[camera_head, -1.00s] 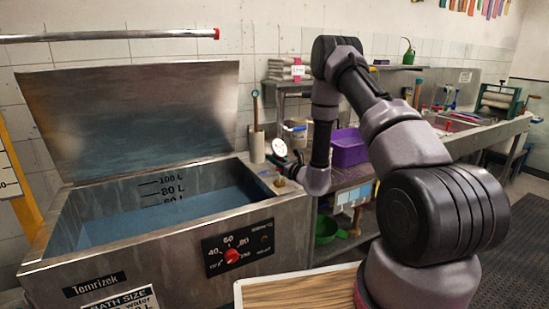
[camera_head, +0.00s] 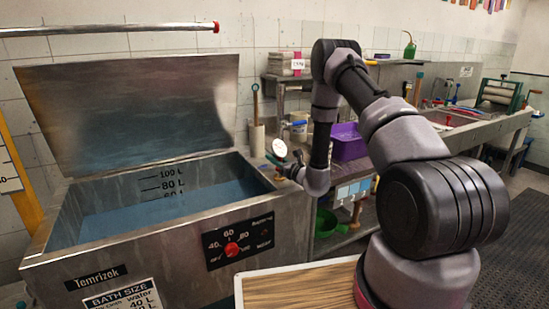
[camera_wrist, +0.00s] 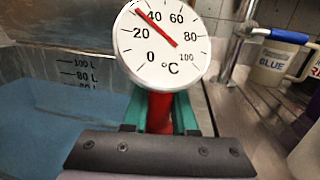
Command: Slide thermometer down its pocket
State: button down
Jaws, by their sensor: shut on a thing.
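The thermometer has a round white dial (camera_wrist: 165,42) with black numbers and a red needle, and a red part (camera_wrist: 158,112) below it. In the head view its dial (camera_head: 279,148) stands above the right rim of the steel bath (camera_head: 150,245). My gripper (camera_wrist: 160,115) is shut on the red part, one green finger on each side. In the head view my gripper (camera_head: 279,165) is at the rim, small and dark. The thermometer's lower end and the pocket are hidden, so I cannot tell how they meet.
The bath holds blue water (camera_head: 150,205), and its lid (camera_head: 130,110) stands open behind. A purple tub (camera_head: 348,143) is behind my arm. A wood-topped surface (camera_head: 300,285) is in front.

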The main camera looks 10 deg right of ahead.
jog(key=shift+f, duration=1.4)
jog(key=c, duration=0.6)
grip_release()
jog(key=v, duration=1)
jog(key=shift+s+d, duration=0.15)
jog(key=shift+s, duration=0.25)
